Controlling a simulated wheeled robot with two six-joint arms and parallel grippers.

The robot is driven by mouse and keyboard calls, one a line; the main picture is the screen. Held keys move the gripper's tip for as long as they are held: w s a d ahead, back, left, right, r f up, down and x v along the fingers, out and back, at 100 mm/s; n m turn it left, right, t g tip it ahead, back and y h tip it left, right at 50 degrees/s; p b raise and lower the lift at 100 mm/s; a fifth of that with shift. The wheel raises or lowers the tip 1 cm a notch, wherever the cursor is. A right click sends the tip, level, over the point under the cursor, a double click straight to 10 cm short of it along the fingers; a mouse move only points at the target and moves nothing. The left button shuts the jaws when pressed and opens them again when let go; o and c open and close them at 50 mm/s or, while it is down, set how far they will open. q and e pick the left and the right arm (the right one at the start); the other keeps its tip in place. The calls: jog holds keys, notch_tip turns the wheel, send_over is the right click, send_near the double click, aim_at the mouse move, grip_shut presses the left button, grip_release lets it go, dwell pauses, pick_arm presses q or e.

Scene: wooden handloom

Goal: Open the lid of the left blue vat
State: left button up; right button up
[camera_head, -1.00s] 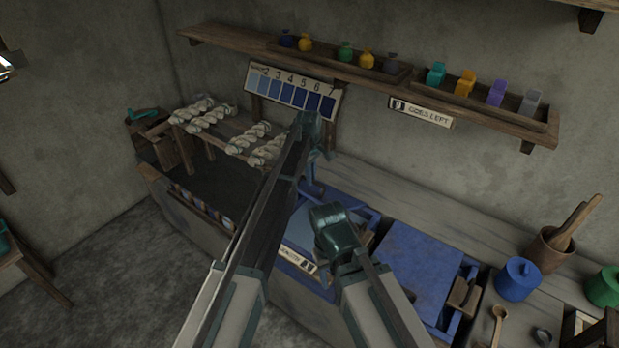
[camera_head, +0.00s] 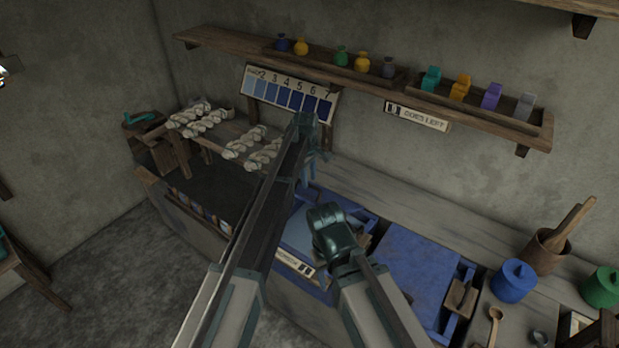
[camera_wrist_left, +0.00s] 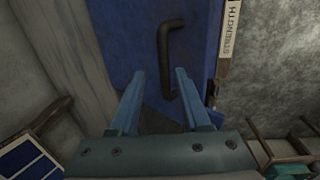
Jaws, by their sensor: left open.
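The left blue vat's lid (camera_head: 301,233) shows in the head view, partly hidden behind my arms. In the left wrist view the blue lid (camera_wrist_left: 112,30) fills the upper middle, with a dark curved handle (camera_wrist_left: 162,58) on it. My left gripper (camera_head: 310,182) is over the back part of this vat. Its two blue fingers (camera_wrist_left: 157,98) are apart and empty, and the handle's lower end shows between them. I cannot tell the remaining distance to the handle. My right arm crosses in front of the vat; its fingers are hidden.
A second blue vat lid (camera_head: 417,262) lies to the right. A blue pot (camera_head: 513,283), a green pot (camera_head: 602,288) and a mortar (camera_head: 546,252) stand further right. A shelf (camera_head: 400,85) with small jars runs along the wall above.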

pick_arm(q)
notch_tip(320, 180, up, 12)
jog(key=p, duration=1.1)
jog(key=shift+s+a+r+p, duration=0.15)
jog(key=shift+s+r+p, duration=0.05)
jog(key=shift+s+p, duration=0.15)
pick_arm(e)
notch_tip(320, 180, up, 12)
jog(key=shift+r, duration=0.15)
pick_arm(q)
jog(key=shift+f, duration=0.1)
